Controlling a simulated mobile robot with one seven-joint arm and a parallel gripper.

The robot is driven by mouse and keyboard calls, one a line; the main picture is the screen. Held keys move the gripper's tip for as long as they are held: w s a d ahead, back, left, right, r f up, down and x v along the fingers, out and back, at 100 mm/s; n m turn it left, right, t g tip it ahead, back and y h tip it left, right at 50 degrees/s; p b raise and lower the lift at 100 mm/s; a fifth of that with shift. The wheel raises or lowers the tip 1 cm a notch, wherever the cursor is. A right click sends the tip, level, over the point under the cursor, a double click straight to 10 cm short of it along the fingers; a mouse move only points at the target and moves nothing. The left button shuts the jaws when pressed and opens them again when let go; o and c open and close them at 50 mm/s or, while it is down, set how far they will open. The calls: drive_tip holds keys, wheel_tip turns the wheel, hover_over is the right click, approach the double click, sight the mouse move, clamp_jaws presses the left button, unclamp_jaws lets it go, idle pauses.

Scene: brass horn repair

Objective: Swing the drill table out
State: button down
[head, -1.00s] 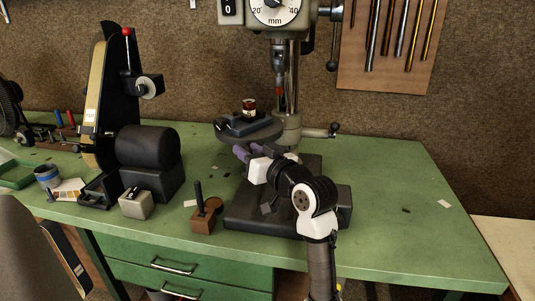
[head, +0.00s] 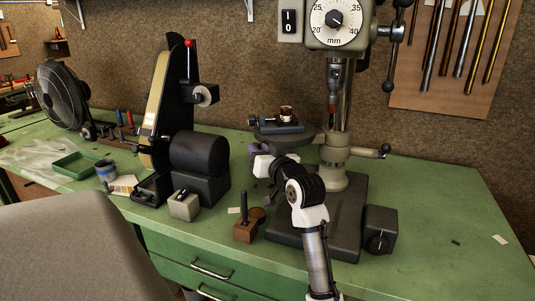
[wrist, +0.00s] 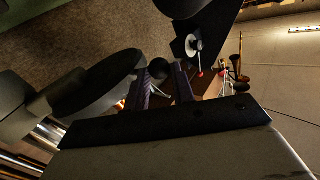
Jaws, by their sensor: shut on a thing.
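The drill table (head: 305,138) is a dark round plate, level, to the left of the drill press column (head: 345,110). A small vise (head: 270,127) sits on it with a brass-and-red piece (head: 287,112) in it. My gripper (head: 260,149) is at the table's left front edge, its purple fingers mostly hidden behind my wrist. In the wrist view, the two fingers (wrist: 166,85) straddle a dark round knob-like part, and the table's dark curved rim (wrist: 95,88) is beside them. The exact contact is too dark to make out.
The belt grinder (head: 200,158) stands left of the table, with a gap between. A wooden block with a peg (head: 246,230) and a small grey box (head: 184,205) are at the bench front. A lever (head: 372,151) sticks out right of the column. The bench's right side is mostly clear.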

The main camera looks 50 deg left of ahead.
drive_tip(key=shift+a+r, duration=0.3)
drive_tip(key=shift+r, duration=0.25)
drive_tip(key=shift+w+r, duration=0.1)
drive_tip(key=shift+r, duration=0.05)
drive_tip(key=c, duration=1.5)
unclamp_jaws()
drive_tip(key=shift+a, duration=0.1)
drive_tip(key=shift+c, duration=0.2)
drive_tip(key=o, duration=0.3)
drive_tip(key=shift+a+f, duration=0.35)
drive_tip(key=shift+a, duration=0.05)
drive_tip(key=shift+o, duration=0.2)
drive_tip(key=shift+f, duration=0.25)
drive_tip(key=b+v, duration=0.4)
drive_tip(key=v, duration=1)
drive_tip(key=shift+w+d+r+b, duration=0.25)
drive_tip(key=shift+d+r+b, duration=0.05)
drive_tip(key=shift+d+b, duration=0.1)
